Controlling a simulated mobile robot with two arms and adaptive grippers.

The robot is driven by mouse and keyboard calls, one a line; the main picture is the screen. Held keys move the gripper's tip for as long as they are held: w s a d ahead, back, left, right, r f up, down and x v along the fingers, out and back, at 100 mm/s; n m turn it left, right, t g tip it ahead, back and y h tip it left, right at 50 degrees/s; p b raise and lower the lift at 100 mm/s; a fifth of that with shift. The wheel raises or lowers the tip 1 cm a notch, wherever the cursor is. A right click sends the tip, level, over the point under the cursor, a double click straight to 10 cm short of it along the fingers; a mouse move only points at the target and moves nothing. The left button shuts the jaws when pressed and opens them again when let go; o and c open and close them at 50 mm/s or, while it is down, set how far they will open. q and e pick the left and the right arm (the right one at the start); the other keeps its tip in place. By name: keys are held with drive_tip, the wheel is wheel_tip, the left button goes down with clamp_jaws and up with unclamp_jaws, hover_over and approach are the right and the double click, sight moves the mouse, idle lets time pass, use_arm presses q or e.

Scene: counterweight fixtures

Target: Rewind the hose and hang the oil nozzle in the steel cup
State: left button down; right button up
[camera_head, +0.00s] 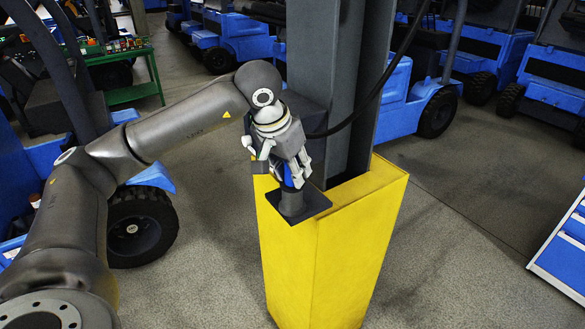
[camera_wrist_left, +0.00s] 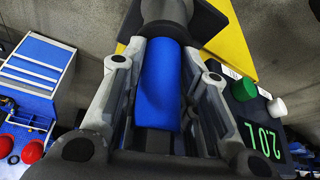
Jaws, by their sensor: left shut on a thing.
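My left gripper (camera_head: 287,172) is shut on the blue grip of the oil nozzle (camera_wrist_left: 158,90), which lies between its fingers. In the head view only a bit of the blue nozzle (camera_head: 288,178) shows below the fingers. The grey steel cup (camera_head: 292,203) stands on a dark square plate directly below the gripper. The nozzle's lower end meets the cup in the picture; I cannot tell how deep it sits. The dark hose (camera_head: 378,88) curves down from the top to behind the gripper. My right gripper is not in view.
The plate is at the top of a yellow post guard (camera_head: 340,240) around a grey steel column (camera_head: 335,80). A dark box (camera_wrist_left: 262,140) beside the gripper reads 2.0 L and has green and white knobs. Blue trucks (camera_head: 215,42) stand behind. A blue-white cabinet (camera_head: 565,250) is right.

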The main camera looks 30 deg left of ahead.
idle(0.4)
use_arm(q)
drive_tip(key=shift+s+f, duration=0.1)
drive_tip(key=shift+f, duration=0.05)
drive_tip(key=shift+f, duration=0.1)
drive_tip(key=c, duration=1)
unclamp_jaws()
drive_tip(key=shift+d, duration=0.1)
drive_tip(key=shift+c, duration=0.2)
